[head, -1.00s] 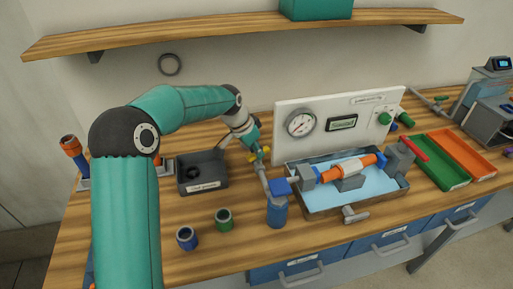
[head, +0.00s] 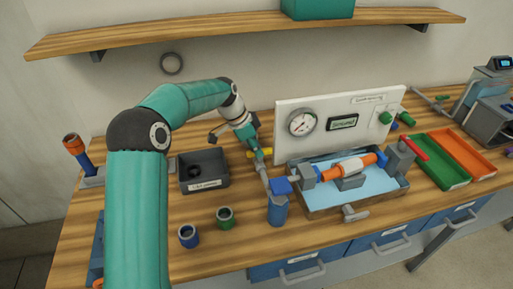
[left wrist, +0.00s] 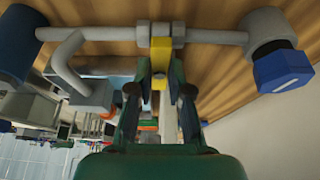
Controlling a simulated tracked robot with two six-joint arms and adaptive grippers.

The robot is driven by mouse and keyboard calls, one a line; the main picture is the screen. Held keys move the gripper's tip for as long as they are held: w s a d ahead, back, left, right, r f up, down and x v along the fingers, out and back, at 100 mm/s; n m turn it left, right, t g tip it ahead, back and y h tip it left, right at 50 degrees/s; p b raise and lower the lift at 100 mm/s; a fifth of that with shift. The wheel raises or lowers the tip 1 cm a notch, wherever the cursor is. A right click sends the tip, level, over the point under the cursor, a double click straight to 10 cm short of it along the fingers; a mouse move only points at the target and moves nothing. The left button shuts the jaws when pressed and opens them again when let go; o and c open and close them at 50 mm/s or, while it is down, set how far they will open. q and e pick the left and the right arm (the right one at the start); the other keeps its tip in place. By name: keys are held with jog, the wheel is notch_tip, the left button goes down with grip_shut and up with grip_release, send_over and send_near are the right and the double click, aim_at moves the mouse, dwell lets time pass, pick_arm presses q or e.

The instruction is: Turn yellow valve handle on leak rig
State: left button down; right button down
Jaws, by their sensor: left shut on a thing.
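The yellow valve handle (head: 266,151) sits on the grey pipe (head: 262,171) left of the leak rig's white panel (head: 357,106). My left gripper (head: 256,153) reaches down to it from the upper left and is shut on it. In the left wrist view the yellow handle (left wrist: 161,50) stands between the two dark fingertips of my left gripper (left wrist: 161,70), in front of the grey pipe (left wrist: 215,37). The fingers partly hide the handle in the head view. My right gripper is not in view.
A blue cylinder (head: 278,211) stands just below the pipe. A dark bin (head: 203,185) lies left of the gripper.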

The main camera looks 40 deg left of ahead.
pick_arm(q)
jog(key=shift+a+r, duration=0.1)
jog(key=shift+a, duration=0.05)
jog(key=c, duration=1.1)
grip_release()
jog(key=v, duration=1.1)
jog(key=shift+s+a+r, duration=0.1)
jog(key=shift+s+r, duration=0.15)
jog(key=shift+r, duration=0.1)
